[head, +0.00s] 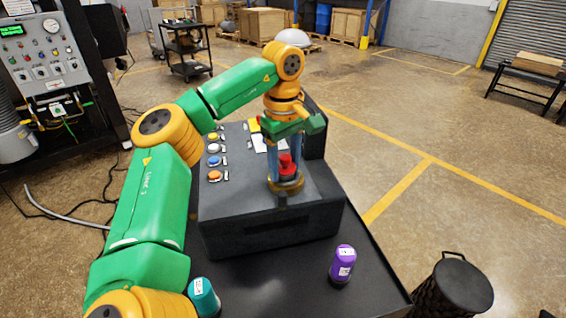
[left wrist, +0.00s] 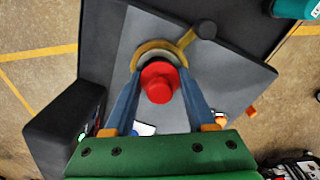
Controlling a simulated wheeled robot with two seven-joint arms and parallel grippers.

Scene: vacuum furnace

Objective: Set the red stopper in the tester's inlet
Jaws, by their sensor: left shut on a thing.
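The tester (head: 235,205) is a dark grey box on a black table, with a brass-coloured inlet ring (head: 290,187) on its top at the right. My left gripper (head: 286,168) points down over this inlet, its blue fingers shut on the red stopper (head: 287,170). The stopper looks upright, at or just above the ring; I cannot tell whether its lower end is inside. In the left wrist view the stopper (left wrist: 160,82) sits between the fingertips and hides part of the ring (left wrist: 158,48). My right gripper is not in view.
A purple capped bottle (head: 343,263) stands on the table (head: 270,280) right of the tester, and a teal one (head: 203,297) at front left. Several coloured buttons line the tester's left side. A black bin (head: 452,290) stands on the floor at right.

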